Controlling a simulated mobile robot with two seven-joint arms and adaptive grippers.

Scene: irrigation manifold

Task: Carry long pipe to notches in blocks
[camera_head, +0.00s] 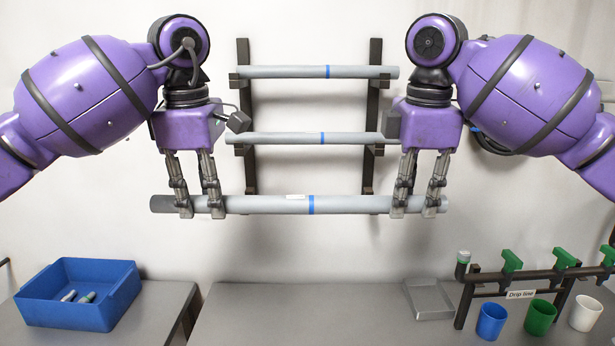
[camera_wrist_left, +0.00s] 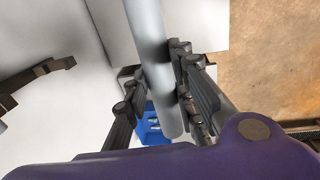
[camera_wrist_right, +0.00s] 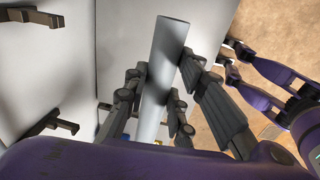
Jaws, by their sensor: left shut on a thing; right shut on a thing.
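The long grey pipe (camera_head: 262,205) with a blue band at its middle is level in front of the wall rack. My left gripper (camera_head: 200,210) is shut on the pipe near its left end. My right gripper (camera_head: 413,210) is shut on it near its right end. The pipe runs between the fingers in the left wrist view (camera_wrist_left: 150,45) and in the right wrist view (camera_wrist_right: 160,75). I cannot make out any notched blocks in these frames.
Two other banded pipes, an upper one (camera_head: 290,72) and a lower one (camera_head: 285,138), rest on the dark wall rack (camera_head: 244,100). Below are a blue bin (camera_head: 80,310), a clear tray (camera_head: 428,300), a drip-line stand (camera_head: 466,300) and blue (camera_head: 491,322), green (camera_head: 540,318) and white (camera_head: 585,314) cups. A gap splits the worktops.

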